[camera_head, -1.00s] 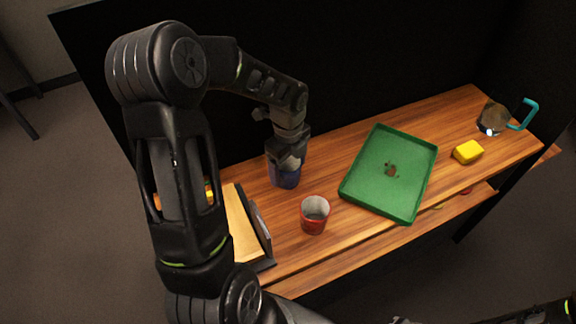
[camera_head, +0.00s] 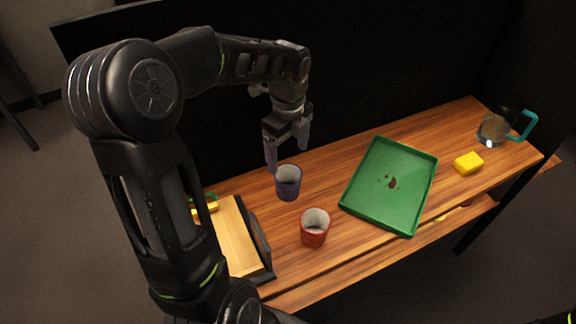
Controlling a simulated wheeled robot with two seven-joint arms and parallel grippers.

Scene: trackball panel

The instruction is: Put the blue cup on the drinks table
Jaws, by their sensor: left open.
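The blue cup (camera_head: 288,184) stands upright on the wooden table (camera_head: 328,160), left of the green tray. It looks dark blue to purple with a pale inside. My left gripper (camera_head: 287,158) is above and slightly behind the cup, pointing down. Its two fingers are spread, with nothing between them, and the cup appears free of them. My right gripper is not in view; only a small part of what may be my right arm shows at the bottom right corner. I cannot tell whether this table is the drinks table.
A red cup (camera_head: 314,228) stands just in front of the blue cup. A green tray (camera_head: 405,149) with dark stains lies to the right. Beyond it are a yellow block (camera_head: 468,163) and a glass jug with a teal handle (camera_head: 524,126). A wooden board (camera_head: 235,240) lies at left.

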